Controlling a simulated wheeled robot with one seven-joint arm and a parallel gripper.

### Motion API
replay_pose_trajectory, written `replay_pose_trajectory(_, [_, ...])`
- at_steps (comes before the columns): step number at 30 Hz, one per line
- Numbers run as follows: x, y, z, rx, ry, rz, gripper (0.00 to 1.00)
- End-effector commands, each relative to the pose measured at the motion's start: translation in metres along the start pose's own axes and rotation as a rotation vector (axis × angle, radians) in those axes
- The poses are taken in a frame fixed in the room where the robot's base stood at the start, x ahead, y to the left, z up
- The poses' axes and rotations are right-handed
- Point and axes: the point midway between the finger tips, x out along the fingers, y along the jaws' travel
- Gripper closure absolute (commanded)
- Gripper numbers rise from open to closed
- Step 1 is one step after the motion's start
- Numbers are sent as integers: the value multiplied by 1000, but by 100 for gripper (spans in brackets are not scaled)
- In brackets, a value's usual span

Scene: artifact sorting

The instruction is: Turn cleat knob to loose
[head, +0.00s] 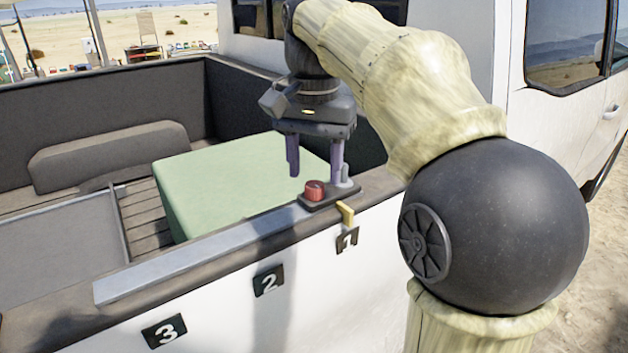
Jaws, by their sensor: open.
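The cleat knob (315,190) is a small red cylinder on a dark base plate (326,201) on the truck bed's side rail. A small grey post stands on the same plate, just right of the knob. My gripper (315,172) points down above the plate with its two purple fingers apart and nothing seen between them. The left finger is up and left of the knob, and the right finger is close to the grey post. I cannot tell whether the fingers touch anything. A yellow tab (346,213) hangs at the rail edge by label 1 (347,239).
A pale green box (230,180) lies in the truck bed behind the rail. A grey strip (190,258) runs along the rail to the left. Labels 2 (268,282) and 3 (164,331) are on the white side panel. The truck cab (550,110) stands at right.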

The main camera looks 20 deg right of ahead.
Motion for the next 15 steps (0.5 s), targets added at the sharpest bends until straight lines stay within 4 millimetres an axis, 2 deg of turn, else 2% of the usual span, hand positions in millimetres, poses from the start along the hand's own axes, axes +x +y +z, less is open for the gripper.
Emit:
replay_pose_trajectory(6, [22, 0, 0, -1, -1, 0, 50])
replay_pose_trajectory(15, [26, 0, 0, -1, 0, -1, 50])
